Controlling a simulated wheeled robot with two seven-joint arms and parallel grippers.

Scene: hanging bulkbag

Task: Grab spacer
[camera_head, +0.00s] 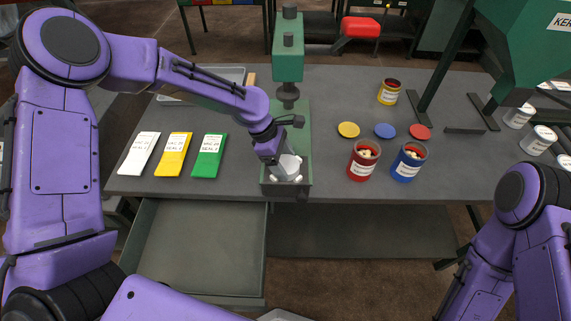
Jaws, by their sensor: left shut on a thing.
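My left gripper (279,157) is shut on a pale grey-white piece (290,166), low over the green tray at the foot of the green press. I cannot tell whether this piece is the spacer, because the gripper hides part of it. Small white bits (298,178) show beside it. My right arm comes in at the lower right, and its gripper is out of the picture.
White, yellow and green packets (209,155) lie left. Red (363,160) and blue (409,162) containers, coloured lids (384,130) and a yellow container (389,92) stand right. An open drawer (195,245) juts out in front.

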